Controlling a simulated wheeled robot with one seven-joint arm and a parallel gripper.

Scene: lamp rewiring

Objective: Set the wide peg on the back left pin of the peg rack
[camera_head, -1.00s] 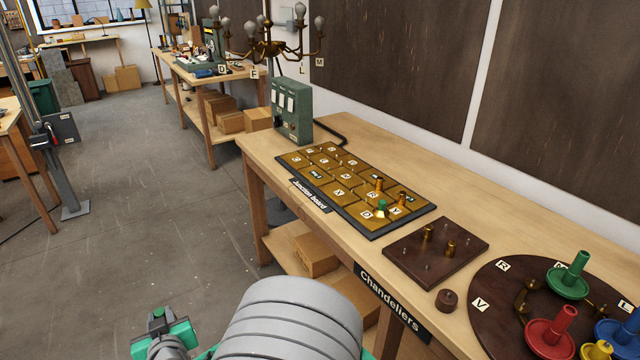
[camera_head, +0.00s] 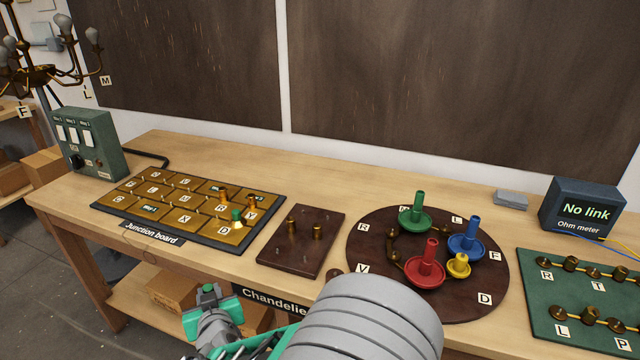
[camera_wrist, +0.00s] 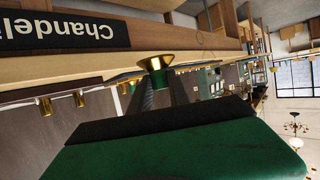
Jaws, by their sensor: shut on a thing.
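The peg rack (camera_head: 287,253) is a dark brown square board on the bench, between the junction board and the round board. Two brass pegs (camera_head: 317,231) stand upright on it towards the back, and thin bare pins show nearer the front. My gripper (camera_head: 208,292) is low in front of the bench edge, left of the rack and apart from it. In the wrist view it is shut on the wide peg (camera_wrist: 155,63), a flared brass piece with a green band. The peg is hard to make out in the head view. The rack shows upside down in the wrist view (camera_wrist: 100,96).
The junction board (camera_head: 185,237) left of the rack carries brass pegs and a green piece. The round board (camera_head: 440,305) on the right holds coloured spools. A small brown knob (camera_head: 335,274) lies by the rack's front right corner. Clear bench lies behind the rack.

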